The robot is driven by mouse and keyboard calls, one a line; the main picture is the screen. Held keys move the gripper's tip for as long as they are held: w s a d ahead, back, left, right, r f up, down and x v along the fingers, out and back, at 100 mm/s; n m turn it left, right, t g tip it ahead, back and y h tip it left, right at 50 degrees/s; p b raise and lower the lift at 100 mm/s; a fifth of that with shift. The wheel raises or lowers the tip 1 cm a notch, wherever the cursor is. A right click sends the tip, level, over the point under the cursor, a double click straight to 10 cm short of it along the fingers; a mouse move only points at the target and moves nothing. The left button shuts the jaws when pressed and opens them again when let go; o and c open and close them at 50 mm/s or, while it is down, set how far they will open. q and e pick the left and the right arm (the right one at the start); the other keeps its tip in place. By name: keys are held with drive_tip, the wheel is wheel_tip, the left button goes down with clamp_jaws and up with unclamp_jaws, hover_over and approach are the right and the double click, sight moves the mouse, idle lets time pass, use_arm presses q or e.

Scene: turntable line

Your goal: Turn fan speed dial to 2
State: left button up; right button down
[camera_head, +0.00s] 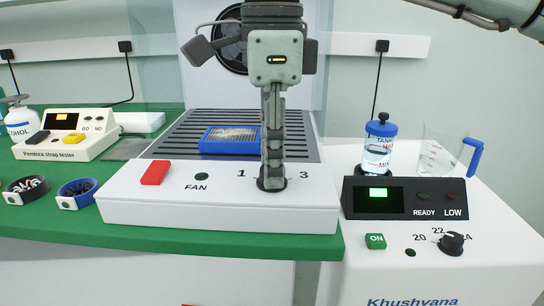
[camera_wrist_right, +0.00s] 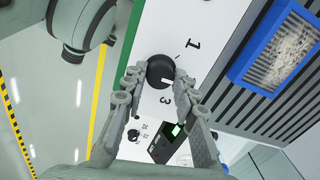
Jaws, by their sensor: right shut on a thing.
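The black round fan speed dial (camera_head: 271,185) sits on the front of the white fan unit (camera_head: 215,213), between the printed 1 and 3. In the head view the gripper mostly hides it, and the 2 mark is not visible. My right gripper (camera_head: 272,178) points straight down and is shut on the dial. In the right wrist view the dial (camera_wrist_right: 160,71) shows between the fingertips of the right gripper (camera_wrist_right: 159,80). A short white pointer line shows on its face, on the side towards the 3; its exact setting is hard to tell. My left gripper is not in view.
A red switch (camera_head: 155,172) and a dark round lamp (camera_head: 202,176) sit left of the dial. A blue-framed filter (camera_head: 230,140) lies on the slatted grille behind. A white machine with a display (camera_head: 378,195) and temperature knob (camera_head: 451,243) stands close on the right.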

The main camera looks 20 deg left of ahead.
idle(0.5)
drive_tip(key=c, duration=1.2)
unclamp_jaws()
wheel_tip(320, 180, up, 12)
drive_tip(key=shift+r, duration=0.1)
